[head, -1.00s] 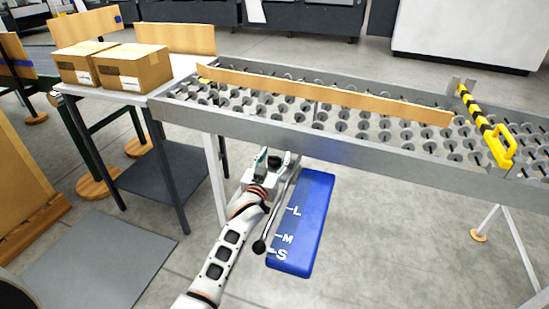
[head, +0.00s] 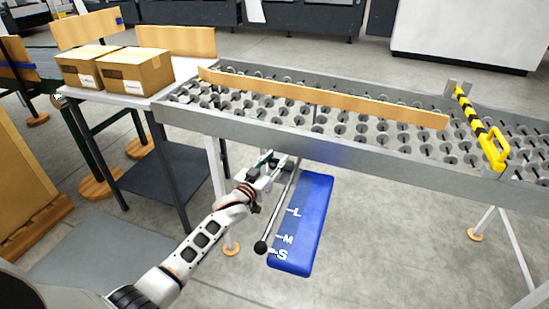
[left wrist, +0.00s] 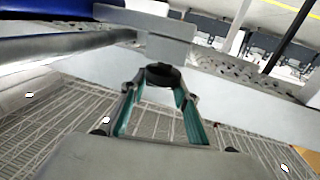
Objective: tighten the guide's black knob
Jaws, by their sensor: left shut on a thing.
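The black knob (left wrist: 163,74) shows in the left wrist view as a dark round piece under a grey block (left wrist: 150,35). My left gripper (left wrist: 160,88) is shut on it, with a green-lined finger on each side. In the head view my left gripper (head: 270,163) is just below the conveyor's front rail and hides the knob. A thin metal lever (head: 281,205) with a black ball end (head: 261,247) hangs down beside the gripper. A long wooden guide bar (head: 320,96) lies across the rollers. My right gripper is not in view.
A blue panel marked L, M, S (head: 305,220) lies just right of the lever. The roller conveyor's front rail (head: 330,148) runs above my gripper. A yellow-black striped bar (head: 480,127) crosses the conveyor at right. Cardboard boxes (head: 135,72) stand on a side table at left.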

